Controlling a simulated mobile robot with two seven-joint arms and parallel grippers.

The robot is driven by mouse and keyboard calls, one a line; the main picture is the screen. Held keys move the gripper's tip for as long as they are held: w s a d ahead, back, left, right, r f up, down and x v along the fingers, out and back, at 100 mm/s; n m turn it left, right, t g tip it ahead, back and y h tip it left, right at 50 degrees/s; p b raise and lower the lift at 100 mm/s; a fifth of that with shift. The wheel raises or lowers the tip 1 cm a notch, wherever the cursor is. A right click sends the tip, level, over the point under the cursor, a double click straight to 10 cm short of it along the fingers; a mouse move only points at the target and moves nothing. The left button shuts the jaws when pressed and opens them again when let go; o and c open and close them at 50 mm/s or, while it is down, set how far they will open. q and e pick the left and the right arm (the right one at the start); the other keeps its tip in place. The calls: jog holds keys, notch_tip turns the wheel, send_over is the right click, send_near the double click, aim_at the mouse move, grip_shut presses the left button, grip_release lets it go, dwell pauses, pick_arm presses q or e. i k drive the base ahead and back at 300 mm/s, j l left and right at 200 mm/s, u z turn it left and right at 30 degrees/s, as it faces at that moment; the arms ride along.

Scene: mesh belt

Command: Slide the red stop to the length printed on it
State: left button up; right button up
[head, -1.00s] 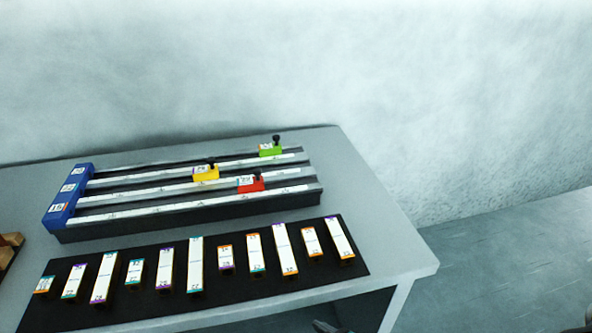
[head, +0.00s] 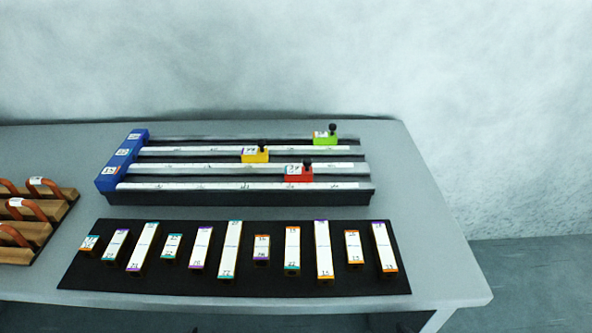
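The rail carries a white scale strip, also too small to read. A blue end block (head: 122,160) with white labels closes the rails at the left. Neither of my grippers shows clearly in the head view.
A yellow stop (head: 255,155) and a green stop (head: 326,138) sit on the other rails. A black mat (head: 75,278) with several white labelled bars lies in front. Wooden blocks with orange handles (head: 30,207) stand at the left. The table (head: 432,243) is clear at the right.

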aim_at(292, 174)
jog(key=k+u, duration=0.2)
jog(key=u, duration=0.15)
jog(key=k+u, duration=0.35)
jog(key=k+j+u, duration=0.1)
jog(key=u, duration=0.25)
